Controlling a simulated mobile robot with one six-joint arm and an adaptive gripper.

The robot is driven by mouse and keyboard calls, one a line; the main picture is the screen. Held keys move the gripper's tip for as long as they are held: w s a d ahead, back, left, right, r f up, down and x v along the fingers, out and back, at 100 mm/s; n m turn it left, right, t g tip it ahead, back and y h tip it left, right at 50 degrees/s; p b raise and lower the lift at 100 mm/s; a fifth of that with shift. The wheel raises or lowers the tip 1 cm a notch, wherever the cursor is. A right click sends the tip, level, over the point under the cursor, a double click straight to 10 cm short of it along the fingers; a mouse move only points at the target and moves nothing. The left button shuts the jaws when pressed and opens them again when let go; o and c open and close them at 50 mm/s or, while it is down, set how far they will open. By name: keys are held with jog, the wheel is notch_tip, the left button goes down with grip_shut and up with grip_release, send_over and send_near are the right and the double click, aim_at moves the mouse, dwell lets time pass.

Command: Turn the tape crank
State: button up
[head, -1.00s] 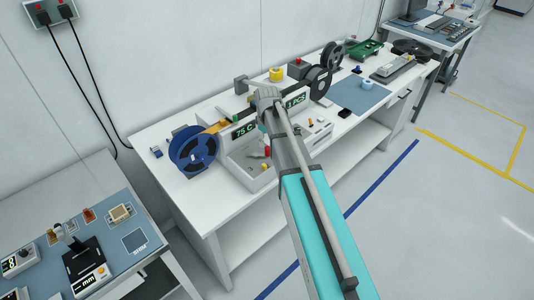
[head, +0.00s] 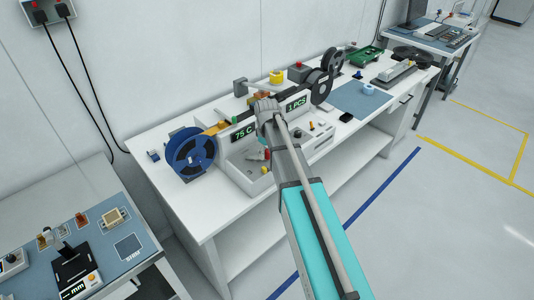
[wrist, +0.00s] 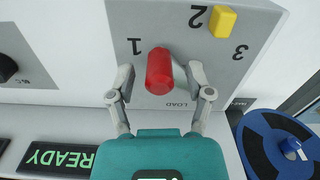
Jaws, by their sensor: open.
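My gripper (wrist: 160,80) is open in the wrist view. Its two fingers stand on either side of a red knob (wrist: 159,72) on a light grey panel (wrist: 190,60) marked 1, 2, 3 and LOAD. Small gaps show between the fingers and the knob. The same reel (head: 190,153) stands at the left end of the white bench in the head view. There, my arm hides my fingertips. I cannot tell which part is the tape crank.
A yellow block (wrist: 223,21) sits beside the 2 on the panel. A READY display (wrist: 58,157) and a black knob (wrist: 8,68) are to the left.

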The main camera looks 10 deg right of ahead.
grip_shut()
jog(key=shift+s, duration=0.1)
dwell(0.4)
jog(key=m, duration=0.1)
jog(key=s+m, duration=0.1)
jog(key=m, duration=0.2)
jog(key=shift+s+a+m, duration=0.3)
jog(key=shift+a, duration=0.1)
jog(key=shift+s+a+m, duration=0.25)
jog(key=shift+a+m, duration=0.05)
jog(key=shift+m, duration=0.75)
jog(key=shift+s+a+m, duration=0.2)
jog(key=shift+a+m, duration=0.05)
jog(key=shift+m, duration=0.8)
